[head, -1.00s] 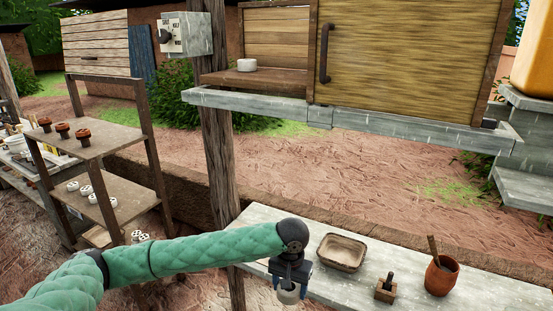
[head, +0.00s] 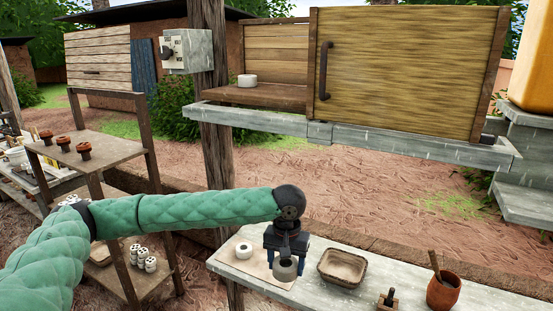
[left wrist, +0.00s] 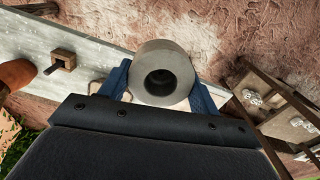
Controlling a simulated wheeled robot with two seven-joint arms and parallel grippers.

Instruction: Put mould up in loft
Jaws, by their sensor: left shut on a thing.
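My left gripper (head: 286,266) is shut on a grey, ring-shaped mould (head: 286,272) and holds it over the left part of the bench. In the left wrist view the mould (left wrist: 163,72) sits between the blue fingers, its round hole facing the camera. A similar pale mould (head: 244,250) lies on a light mat on the bench, left of the gripper. The loft (head: 275,95) is a raised wooden box. Its left part is open and holds one white mould (head: 247,81). A yellowish door (head: 410,75) with a dark handle covers the right part. My right gripper is not seen.
On the bench (head: 330,296) are a shallow tray (head: 342,267), a small wooden block tool (head: 389,300) and a clay pot (head: 443,290). A wooden post (head: 217,150) carries a grey switch box (head: 187,51). A shelf (head: 90,150) with small pots stands left.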

